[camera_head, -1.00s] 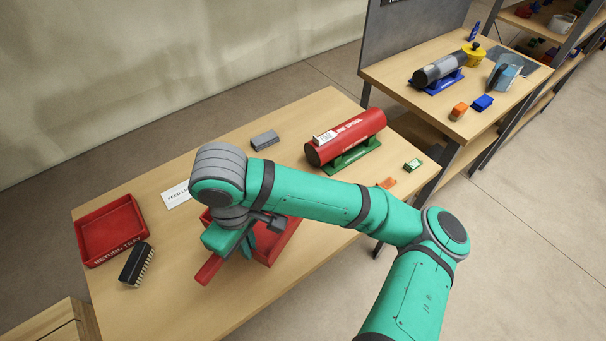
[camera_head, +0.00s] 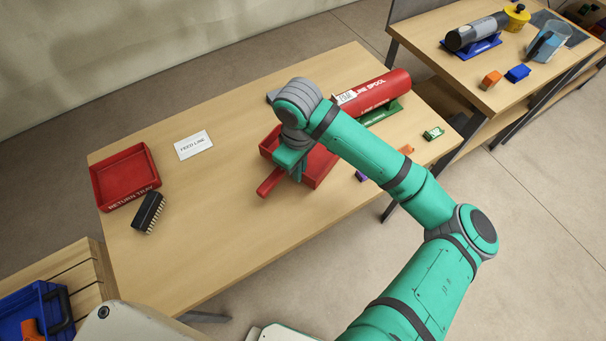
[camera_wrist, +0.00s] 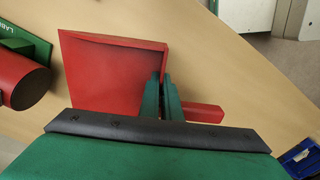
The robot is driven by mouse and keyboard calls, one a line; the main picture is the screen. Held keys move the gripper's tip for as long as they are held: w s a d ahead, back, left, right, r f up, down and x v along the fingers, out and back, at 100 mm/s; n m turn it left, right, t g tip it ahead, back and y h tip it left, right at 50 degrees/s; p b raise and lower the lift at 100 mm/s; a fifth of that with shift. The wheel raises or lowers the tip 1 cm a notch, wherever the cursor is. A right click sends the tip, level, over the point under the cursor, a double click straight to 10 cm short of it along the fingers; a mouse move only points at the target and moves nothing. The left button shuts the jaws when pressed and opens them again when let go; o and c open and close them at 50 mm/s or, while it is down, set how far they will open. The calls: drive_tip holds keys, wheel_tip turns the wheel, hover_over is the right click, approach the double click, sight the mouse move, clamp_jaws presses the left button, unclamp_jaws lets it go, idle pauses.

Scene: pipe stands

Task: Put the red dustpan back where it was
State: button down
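The red dustpan (camera_head: 322,168) is over the right half of the near table, in front of the red spool, with its handle (camera_head: 268,184) toward the front left. My gripper (camera_head: 297,172) is at the dustpan's rear, where the handle joins the pan. In the wrist view, my two green fingers (camera_wrist: 161,82) are close together on the dustpan's (camera_wrist: 105,75) rear wall, and the handle (camera_wrist: 205,113) sticks out to the right. My wrist covers part of the pan in the head view. I cannot tell if the pan touches the table.
A red spool (camera_head: 388,88) on a green cradle stands behind right. A "FEED LINE" card (camera_head: 194,145), red return tray (camera_head: 108,166) and black brush (camera_head: 149,212) are on the left. The table's middle between card and dustpan is clear.

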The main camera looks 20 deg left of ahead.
drive_tip(key=shift+w+d+f, duration=0.2)
drive_tip(key=shift+w+f, duration=0.45)
drive_tip(key=shift+f, duration=1.75)
drive_tip(key=shift+f, duration=0.15)
drive_tip(key=c, duration=2)
unclamp_jaws()
drive_tip(key=shift+w, duration=0.1)
wheel_tip(320, 180, up, 12)
